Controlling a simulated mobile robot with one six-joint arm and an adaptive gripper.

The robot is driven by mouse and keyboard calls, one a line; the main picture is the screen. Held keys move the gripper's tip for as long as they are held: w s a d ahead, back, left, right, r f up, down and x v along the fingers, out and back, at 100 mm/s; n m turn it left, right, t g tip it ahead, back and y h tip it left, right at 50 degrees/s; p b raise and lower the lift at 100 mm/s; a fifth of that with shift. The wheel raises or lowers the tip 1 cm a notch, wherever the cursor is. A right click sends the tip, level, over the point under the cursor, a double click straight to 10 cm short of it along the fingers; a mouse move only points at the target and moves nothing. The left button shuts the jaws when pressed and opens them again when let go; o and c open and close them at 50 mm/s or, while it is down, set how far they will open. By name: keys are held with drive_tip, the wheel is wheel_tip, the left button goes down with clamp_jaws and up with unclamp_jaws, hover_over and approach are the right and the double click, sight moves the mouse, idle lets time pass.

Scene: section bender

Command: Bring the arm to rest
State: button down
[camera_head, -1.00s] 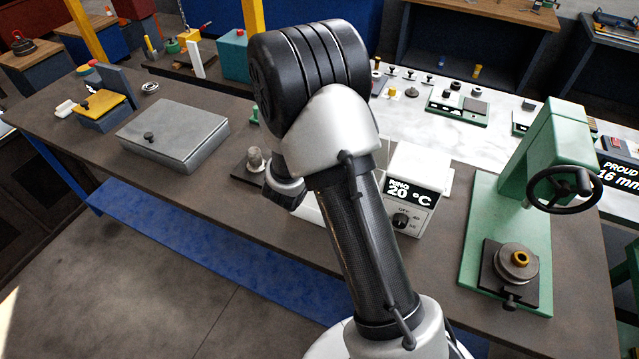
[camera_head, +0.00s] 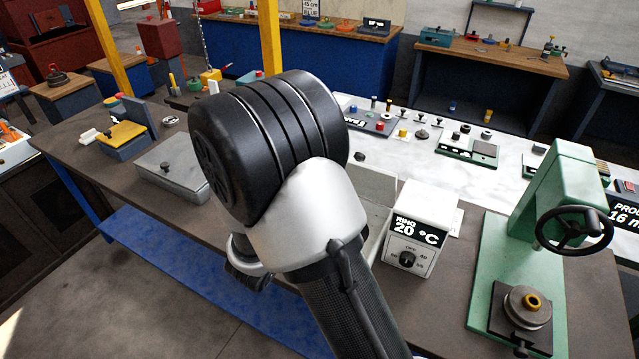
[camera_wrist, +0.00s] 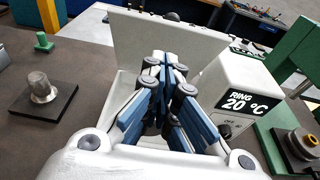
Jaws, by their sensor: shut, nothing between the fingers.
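My gripper (camera_wrist: 168,100) shows in the wrist view with its blue fingers drawn together, shut and empty. It is above an open light-grey box (camera_wrist: 128,82) whose lid stands up behind the fingers. In the head view my arm's dark and silver links fill the middle, and the gripper itself is hidden behind them. Part of the box (camera_head: 372,215) shows just right of the arm. The white unit (camera_head: 422,228) marked "RING 20 °C" stands right of the box. It also shows in the wrist view (camera_wrist: 236,95), right of the fingers.
A green press (camera_head: 560,190) with a black handwheel stands at the right of the brown bench. A grey lidded box (camera_head: 172,168) and a yellow-topped block (camera_head: 122,133) are at the left. In the wrist view a metal piece (camera_wrist: 41,90) stands on a dark plate.

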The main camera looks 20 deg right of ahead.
drive_tip(key=s+d+r+m+g+y+b, duration=0.1)
drive_tip(key=s+d+m+g, duration=0.15)
drive_tip(key=s+m, duration=0.3)
drive_tip(key=s+d+r+m+g+b, duration=0.1)
drive_tip(key=s+m+g+b, duration=0.1)
drive_tip(key=s+m+g, duration=0.3)
drive_tip(key=s+d+r+m+g+y+b, duration=0.1)
drive_tip(key=s+d+r+m, duration=0.1)
drive_tip(key=s+m, duration=0.35)
drive_tip(key=s+a+m+t+y+b, duration=0.2)
drive_tip(key=s+a+m+y, duration=0.2)
drive_tip(key=a, duration=0.4)
drive_tip(key=s+a+f+m+t+y+b, duration=0.1)
drive_tip(key=s+a+m+t+y+b, duration=0.1)
drive_tip(key=s+a+m+y, duration=0.3)
drive_tip(key=s+a+y, duration=0.1)
drive_tip(key=a, duration=0.1)
drive_tip(key=shift+s+a+f+b, duration=0.3)
drive_tip(key=shift+s+a, duration=0.05)
drive_tip(key=shift+s, duration=0.05)
drive_tip(key=shift+d+m, duration=0.2)
drive_tip(key=shift+m, duration=0.1)
